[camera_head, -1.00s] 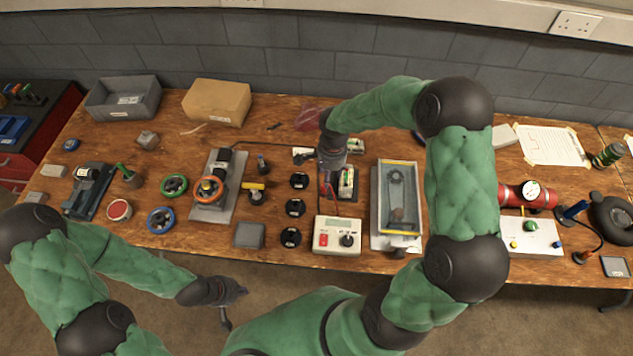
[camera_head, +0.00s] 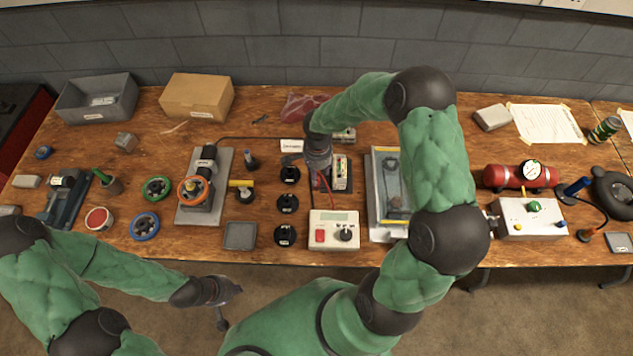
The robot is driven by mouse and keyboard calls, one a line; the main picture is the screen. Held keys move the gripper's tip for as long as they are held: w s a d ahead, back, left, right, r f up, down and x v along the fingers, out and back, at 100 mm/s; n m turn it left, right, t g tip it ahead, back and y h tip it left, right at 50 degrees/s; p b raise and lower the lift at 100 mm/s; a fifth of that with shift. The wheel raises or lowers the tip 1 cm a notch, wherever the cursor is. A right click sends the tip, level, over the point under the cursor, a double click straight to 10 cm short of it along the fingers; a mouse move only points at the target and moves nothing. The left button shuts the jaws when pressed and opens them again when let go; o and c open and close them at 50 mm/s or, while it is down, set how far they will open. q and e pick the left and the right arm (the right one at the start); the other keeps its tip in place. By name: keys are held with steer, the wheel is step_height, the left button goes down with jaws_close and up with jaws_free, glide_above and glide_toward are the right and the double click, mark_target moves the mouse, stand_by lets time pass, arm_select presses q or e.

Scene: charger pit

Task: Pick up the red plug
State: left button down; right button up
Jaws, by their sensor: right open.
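My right gripper (camera_head: 304,163) hangs over the middle of the table, above and behind the white meter (camera_head: 333,231). It is open; its fingers are small and partly hidden by its own dark wrist. A red lead (camera_head: 325,190) runs from the meter up to the area under this gripper, beside a green-and-white module (camera_head: 341,172). I cannot make out the red plug itself; the wrist may cover it. My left gripper (camera_head: 229,305) hangs in front of the table's front edge, over the floor, with nothing visible in it; its jaw opening is unclear.
Several black round pieces (camera_head: 287,204) stand in a column left of the meter. A framed tray (camera_head: 376,200) lies to its right. A white label card (camera_head: 291,145) stands left of my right wrist. A grey box (camera_head: 97,99) and a cardboard box (camera_head: 197,97) stand at the back left.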

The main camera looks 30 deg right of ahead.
step_height(320, 180, down, 5)
steer(key=shift+w+r+b, duration=0.1)
steer(key=shift+b, duration=0.5)
jaws_close()
